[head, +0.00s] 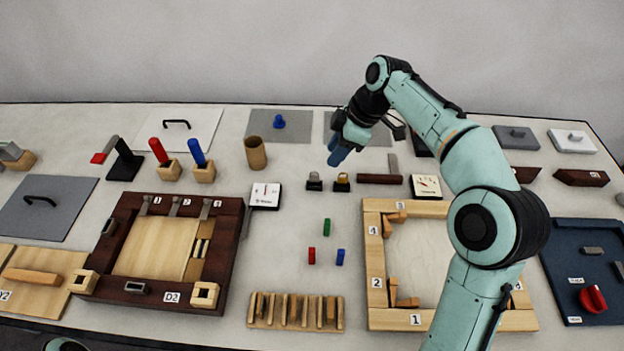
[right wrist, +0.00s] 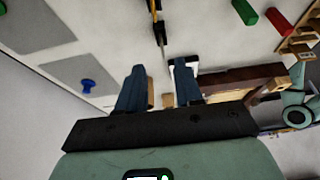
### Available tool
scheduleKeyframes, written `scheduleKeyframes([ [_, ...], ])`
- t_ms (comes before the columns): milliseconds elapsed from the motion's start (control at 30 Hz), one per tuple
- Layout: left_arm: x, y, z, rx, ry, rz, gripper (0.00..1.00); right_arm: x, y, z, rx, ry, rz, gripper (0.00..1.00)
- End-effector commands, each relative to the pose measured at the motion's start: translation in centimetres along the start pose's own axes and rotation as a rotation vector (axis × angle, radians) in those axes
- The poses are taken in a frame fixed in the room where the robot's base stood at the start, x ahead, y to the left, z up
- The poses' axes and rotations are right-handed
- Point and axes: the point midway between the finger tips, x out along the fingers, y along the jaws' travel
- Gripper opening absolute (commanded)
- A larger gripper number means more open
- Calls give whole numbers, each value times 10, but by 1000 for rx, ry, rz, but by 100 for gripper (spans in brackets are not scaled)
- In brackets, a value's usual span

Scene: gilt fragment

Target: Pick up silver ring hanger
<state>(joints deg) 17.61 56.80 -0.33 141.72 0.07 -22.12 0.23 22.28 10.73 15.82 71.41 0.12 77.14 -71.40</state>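A small dark block with a silvery ring-like top, which looks like the silver ring hanger (head: 314,183), stands on the table near the middle in the head view. A similar one with a gold top (head: 342,183) stands just to its right. My right gripper (head: 337,157) is above and behind these two, pointing down, apart from them in the head view. The right wrist view shows its two blue fingers (right wrist: 160,70) spread apart, with nothing clearly held. I cannot tell the silver hanger there with certainty. My left gripper is not in view.
A dark red bar (head: 380,179) lies right of the hangers, and a white meter box (head: 265,196) sits to the left. A brown cup (head: 255,152) and blue knob (head: 279,121) are behind left.

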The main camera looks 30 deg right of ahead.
Motion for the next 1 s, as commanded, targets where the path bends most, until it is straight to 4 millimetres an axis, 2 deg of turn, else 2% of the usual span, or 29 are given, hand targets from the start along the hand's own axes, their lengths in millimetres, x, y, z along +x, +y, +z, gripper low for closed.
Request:
scheduleKeyframes([
  [33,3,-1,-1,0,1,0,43,13,-1,1,-1,-1,-5,35],
  [100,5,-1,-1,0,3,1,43,25,-1,0,-1,-1,-4,35],
  [433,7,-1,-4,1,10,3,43,54,-2,-2,0,1,-2,35],
  [700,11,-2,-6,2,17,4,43,92,-4,-6,1,0,-2,35],
  [1000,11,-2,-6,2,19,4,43,96,-4,-6,1,1,0,35],
])
